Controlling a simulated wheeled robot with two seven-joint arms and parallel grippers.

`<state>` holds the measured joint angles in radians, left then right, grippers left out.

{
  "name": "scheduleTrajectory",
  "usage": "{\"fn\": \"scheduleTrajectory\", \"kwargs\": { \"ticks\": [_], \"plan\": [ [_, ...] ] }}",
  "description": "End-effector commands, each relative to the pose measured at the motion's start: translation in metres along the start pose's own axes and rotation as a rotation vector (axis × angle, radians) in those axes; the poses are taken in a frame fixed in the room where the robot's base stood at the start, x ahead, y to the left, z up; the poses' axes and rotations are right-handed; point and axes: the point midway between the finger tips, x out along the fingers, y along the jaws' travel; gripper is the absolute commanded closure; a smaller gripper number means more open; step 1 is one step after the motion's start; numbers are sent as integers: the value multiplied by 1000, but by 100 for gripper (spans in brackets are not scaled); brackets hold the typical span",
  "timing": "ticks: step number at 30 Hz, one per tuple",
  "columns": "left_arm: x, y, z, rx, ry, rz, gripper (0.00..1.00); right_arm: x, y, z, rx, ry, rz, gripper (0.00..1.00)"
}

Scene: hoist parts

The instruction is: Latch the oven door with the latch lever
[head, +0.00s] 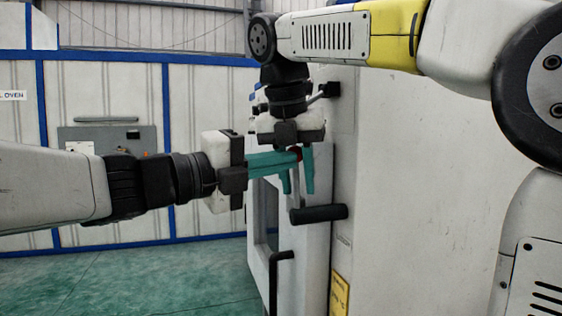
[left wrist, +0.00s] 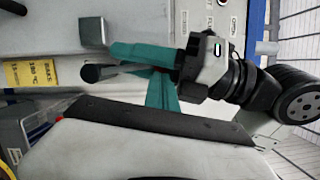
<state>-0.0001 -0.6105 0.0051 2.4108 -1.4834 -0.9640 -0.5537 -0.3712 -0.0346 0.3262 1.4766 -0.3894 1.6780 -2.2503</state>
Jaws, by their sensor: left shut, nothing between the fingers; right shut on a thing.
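The oven door (head: 310,260) is a white panel with a window, against the white oven body at right in the head view. The latch lever (head: 294,205) is a grey bar with a black cylindrical grip, which also shows in the left wrist view (left wrist: 97,72). My right gripper (head: 298,186) comes down from above, its teal fingers either side of the lever bar and shut on it. My left gripper (head: 284,158) comes in from the left, shut and empty, its teal fingers close to the right gripper's fingers. Overlapping fingers hide the lever's upper end; whether the left touches it is unclear.
A black door handle (head: 279,275) stands out below the lever. Another dark knob (head: 329,90) is on the oven higher up. A yellow label (head: 339,293) is on the oven front. A blue-framed oven wall (head: 110,85) stands behind; green floor is free at left.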

Motion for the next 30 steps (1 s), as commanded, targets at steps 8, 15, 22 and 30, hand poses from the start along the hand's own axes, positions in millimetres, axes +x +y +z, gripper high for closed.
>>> {"fn": "scheduleTrajectory", "kwargs": {
  "ticks": [8, 15, 22, 30],
  "plan": [
    [0, 0, 0, 0, 0, 0, 100, -1, 0, 1, 1, -4, 3, 100],
    [8, 1, 14, -59, -2, 18, 100, -2, 0, 0, -1, -2, 3, 100],
    [8, 0, 15, -58, -8, 18, 100, -2, -1, -2, -1, 0, 1, 66],
    [8, 1, 14, -58, -4, 18, 100, -2, 0, -2, -3, 1, 1, 49]
  ]
}}
